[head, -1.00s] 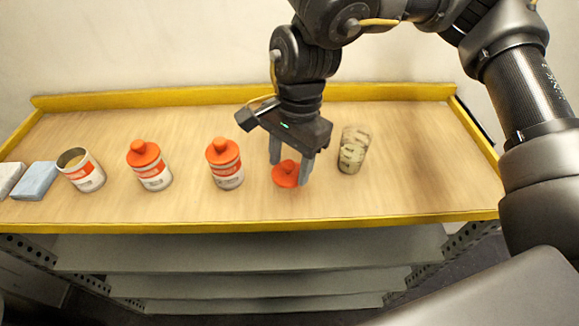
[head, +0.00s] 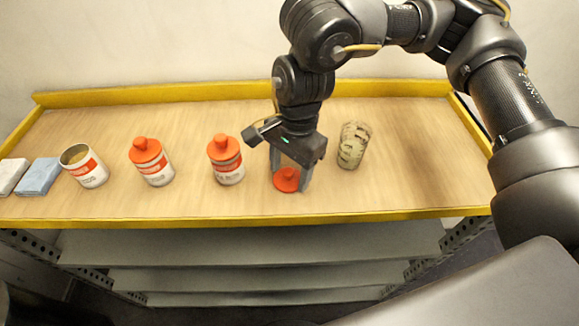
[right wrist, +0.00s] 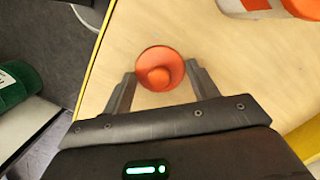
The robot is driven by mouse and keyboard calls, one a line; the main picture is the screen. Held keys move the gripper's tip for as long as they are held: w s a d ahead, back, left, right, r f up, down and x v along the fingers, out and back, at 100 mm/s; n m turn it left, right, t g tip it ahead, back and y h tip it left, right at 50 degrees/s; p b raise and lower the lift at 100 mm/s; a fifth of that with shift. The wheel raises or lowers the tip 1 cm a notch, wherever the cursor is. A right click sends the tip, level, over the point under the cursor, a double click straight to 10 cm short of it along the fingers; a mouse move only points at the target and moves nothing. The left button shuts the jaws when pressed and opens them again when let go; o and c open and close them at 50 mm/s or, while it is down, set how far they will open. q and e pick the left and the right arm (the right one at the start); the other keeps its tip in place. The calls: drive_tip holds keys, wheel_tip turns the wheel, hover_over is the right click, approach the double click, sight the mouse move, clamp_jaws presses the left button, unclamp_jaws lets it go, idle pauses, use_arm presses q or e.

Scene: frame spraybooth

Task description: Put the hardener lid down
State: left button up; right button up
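The orange hardener lid (head: 286,181) is round with a knob and sits knob up on the wooden bench top near its front edge. My right gripper (head: 290,184) points down over it, one finger on each side. In the right wrist view the lid (right wrist: 160,70) lies between the two fingertips (right wrist: 161,76), with a narrow gap at each side, so the gripper looks open. An open can (head: 86,168) without a lid stands at the left. My left gripper is not in view.
Two orange-lidded cans (head: 152,165) (head: 226,163) stand left of the gripper. A patterned cup-like container (head: 353,146) stands close to its right. Blue and white blocks (head: 38,177) lie at the far left. Yellow edging (head: 240,222) borders the bench; its right side is clear.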

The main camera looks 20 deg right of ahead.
sight(295, 172)
drive_tip(key=shift+o, duration=1.4)
drive_tip(key=shift+r, duration=0.2)
wheel_tip(295, 172, up, 12)
drive_tip(key=d, duration=0.1)
drive_tip(key=shift+w+d+b, duration=0.25)
drive_tip(key=shift+w+b, duration=0.15)
drive_tip(key=shift+b, duration=0.05)
